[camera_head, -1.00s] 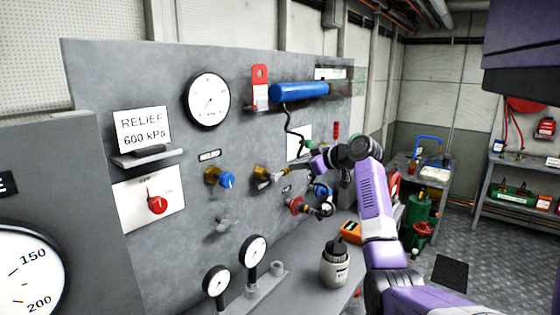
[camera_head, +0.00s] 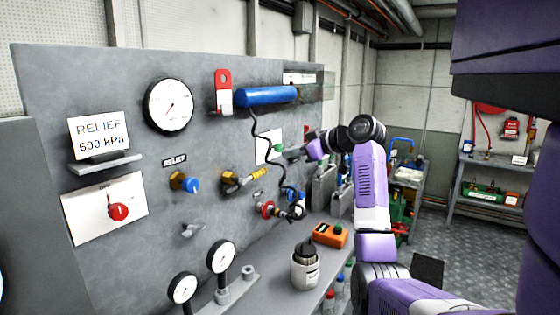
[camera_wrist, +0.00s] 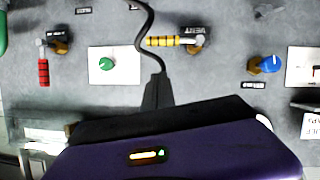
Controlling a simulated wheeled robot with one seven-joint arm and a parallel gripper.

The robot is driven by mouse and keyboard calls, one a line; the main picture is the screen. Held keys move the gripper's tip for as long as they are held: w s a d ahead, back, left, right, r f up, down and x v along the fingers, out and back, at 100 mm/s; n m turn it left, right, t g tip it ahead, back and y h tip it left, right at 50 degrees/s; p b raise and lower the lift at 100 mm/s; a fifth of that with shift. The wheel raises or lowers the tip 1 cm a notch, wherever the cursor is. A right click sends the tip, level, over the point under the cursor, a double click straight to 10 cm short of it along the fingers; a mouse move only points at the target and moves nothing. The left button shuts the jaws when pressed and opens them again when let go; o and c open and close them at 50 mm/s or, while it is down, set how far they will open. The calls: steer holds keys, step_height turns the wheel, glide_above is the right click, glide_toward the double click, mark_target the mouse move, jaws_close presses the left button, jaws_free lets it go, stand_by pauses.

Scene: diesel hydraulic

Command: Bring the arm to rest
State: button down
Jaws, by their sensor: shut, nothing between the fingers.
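My arm reaches up from the lower right in the head view, its purple links bent at a dark joint. My gripper (camera_head: 291,154) is shut and empty, in front of the grey panel (camera_head: 125,150) near a white plate (camera_head: 264,150) with a green knob (camera_head: 278,147). In the wrist view my gripper (camera_wrist: 157,92) points at the panel, its closed dark fingers below a hanging black hose (camera_wrist: 143,35). The green knob (camera_wrist: 106,64) and a yellow-handled vent valve (camera_wrist: 165,42) show beyond it. I cannot tell the exact gap to the hose.
A blue cylinder (camera_head: 266,97) juts from the panel above the gripper. Below, a bench (camera_head: 255,290) holds a pale bottle (camera_head: 305,268), an orange device (camera_head: 330,235) and gauges (camera_head: 221,257). Open floor (camera_head: 440,230) lies to the right.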

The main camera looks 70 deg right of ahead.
steer(key=shift+s+a+r, duration=0.15)
steer(key=shift+s+r, duration=0.15)
steer(key=shift+s, duration=0.35)
